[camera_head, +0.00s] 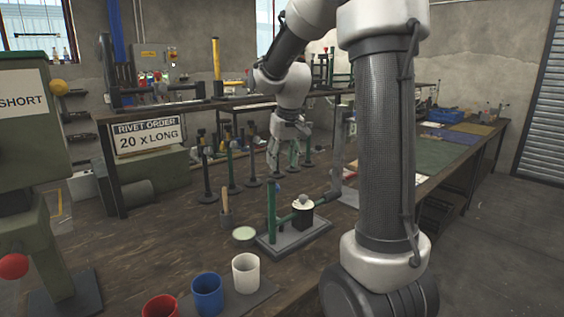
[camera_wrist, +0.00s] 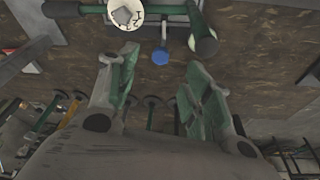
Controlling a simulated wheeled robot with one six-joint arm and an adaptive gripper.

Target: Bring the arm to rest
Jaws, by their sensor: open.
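My gripper (camera_head: 284,160) hangs from my arm over the workbench in the head view, pointing down behind the small press. In the wrist view my gripper (camera_wrist: 160,85) is open, with its two green-padded fingers spread and nothing between them. The wooden bench top (camera_wrist: 255,75) shows below it. A small blue knob (camera_wrist: 160,56) shows just past the fingertips, apart from them. My arm's thick grey links cover part of the bench on the right in the head view.
A small green press on a grey plate (camera_head: 296,240) stands on the bench (camera_head: 150,250). In front are a red cup (camera_head: 160,306), a blue cup (camera_head: 207,293) and a white cup (camera_head: 246,273). A green machine (camera_head: 28,120) is at left.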

